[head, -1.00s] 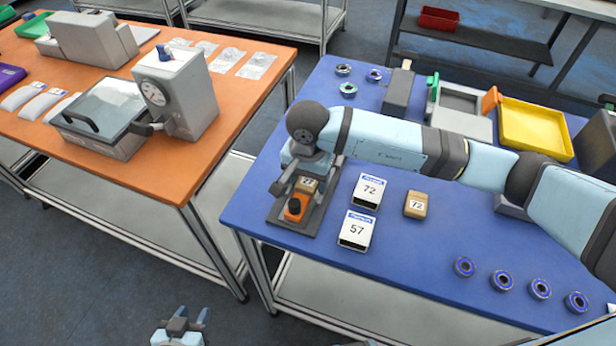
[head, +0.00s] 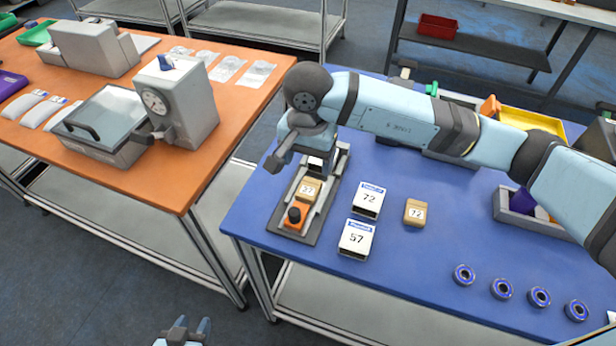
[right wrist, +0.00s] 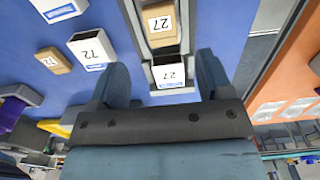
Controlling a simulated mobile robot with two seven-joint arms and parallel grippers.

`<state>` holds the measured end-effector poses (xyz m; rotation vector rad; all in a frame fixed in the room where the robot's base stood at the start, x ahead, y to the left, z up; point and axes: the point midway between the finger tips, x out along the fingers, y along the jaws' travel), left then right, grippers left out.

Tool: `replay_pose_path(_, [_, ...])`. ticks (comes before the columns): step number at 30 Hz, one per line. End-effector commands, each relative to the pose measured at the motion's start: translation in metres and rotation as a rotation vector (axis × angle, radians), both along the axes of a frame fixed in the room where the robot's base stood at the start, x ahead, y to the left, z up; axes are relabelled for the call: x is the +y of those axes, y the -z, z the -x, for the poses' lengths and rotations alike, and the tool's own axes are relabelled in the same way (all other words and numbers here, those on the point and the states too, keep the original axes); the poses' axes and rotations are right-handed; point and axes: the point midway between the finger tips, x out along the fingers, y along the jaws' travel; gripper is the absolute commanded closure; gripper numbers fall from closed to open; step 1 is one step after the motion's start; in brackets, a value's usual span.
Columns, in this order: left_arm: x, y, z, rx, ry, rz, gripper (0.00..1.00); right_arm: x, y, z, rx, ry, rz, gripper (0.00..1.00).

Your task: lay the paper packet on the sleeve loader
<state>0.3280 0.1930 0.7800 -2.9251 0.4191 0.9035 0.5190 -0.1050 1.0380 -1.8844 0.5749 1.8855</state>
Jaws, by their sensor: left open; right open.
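The sleeve loader (head: 323,208) is a grey tray with rails and an orange block (head: 293,215) at its near end. A brown paper packet (head: 309,189) labelled 27 lies flat on it between the rails, beside the orange block. It also shows in the right wrist view (right wrist: 160,25). A white sleeve (right wrist: 169,75) labelled 27 sits at the loader's other end, mostly hidden by my arm in the head view. My right gripper (right wrist: 165,80) is open above that end, apart from the packet. My left gripper (head: 186,328) is open and empty at the bottom edge.
White sleeves labelled 72 (head: 368,200) and 57 (head: 356,238) and a brown packet labelled 72 (head: 415,212) stand right of the loader. Several blue-rimmed rings (head: 502,288) line the front. A grey bin (head: 515,208) holds something purple. An orange table (head: 175,188) stands to the left.

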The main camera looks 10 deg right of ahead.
Motion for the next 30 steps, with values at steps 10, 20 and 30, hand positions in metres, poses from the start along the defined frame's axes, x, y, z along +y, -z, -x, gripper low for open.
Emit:
replay_pose_path(10, [-0.001, -0.003, -0.003, -0.004, -0.002, 0.005, 0.57, 0.0, -0.039, 0.0, -0.001, 0.0, 0.0, 0.27])
replay_pose_path(20, [-0.001, -0.002, -0.002, -0.002, -0.003, 0.006, 0.57, 0.0, -0.04, 0.0, 0.0, 0.001, 0.0, 0.27])
replay_pose_path(30, [-0.001, -0.003, -0.006, -0.01, -0.004, 0.006, 0.57, 0.0, -0.039, 0.0, 0.0, 0.001, 0.0, 0.27])
